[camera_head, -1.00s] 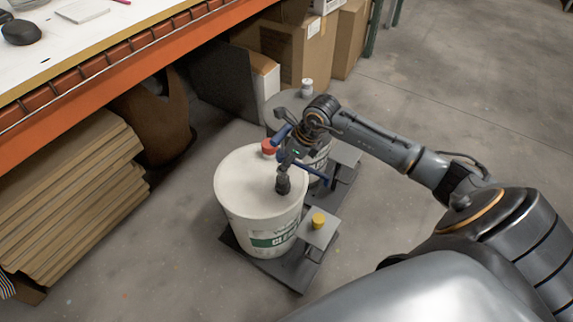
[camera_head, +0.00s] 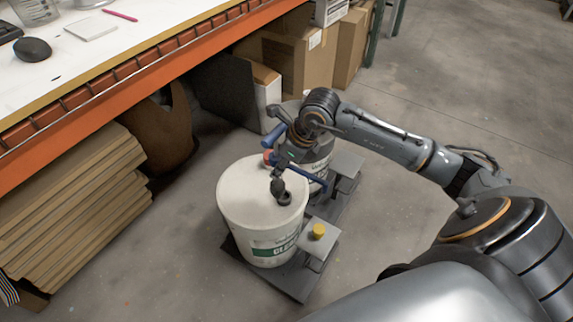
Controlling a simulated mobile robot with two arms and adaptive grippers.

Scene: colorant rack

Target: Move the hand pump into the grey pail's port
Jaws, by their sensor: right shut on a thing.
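My right gripper (camera_head: 288,157) is shut on the hand pump, over the back part of the white pail's lid. The pump shows blue bars, one (camera_head: 312,179) reaching right, and a red part at the left. A dark lower end (camera_head: 277,187) sits at a dark ring-shaped port (camera_head: 284,198) in the white pail (camera_head: 250,205). I cannot tell how deep it reaches in. The grey pail (camera_head: 319,163) stands behind, partly hidden by my gripper and arm; its port is hidden. My left gripper is not in view.
Both pails stand on dark bases with small raised platforms on their right; the front platform (camera_head: 313,246) carries a yellow cap (camera_head: 318,230). A workbench (camera_head: 115,50) and stacked cardboard (camera_head: 70,205) are left, boxes (camera_head: 305,60) behind. Floor at right is free.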

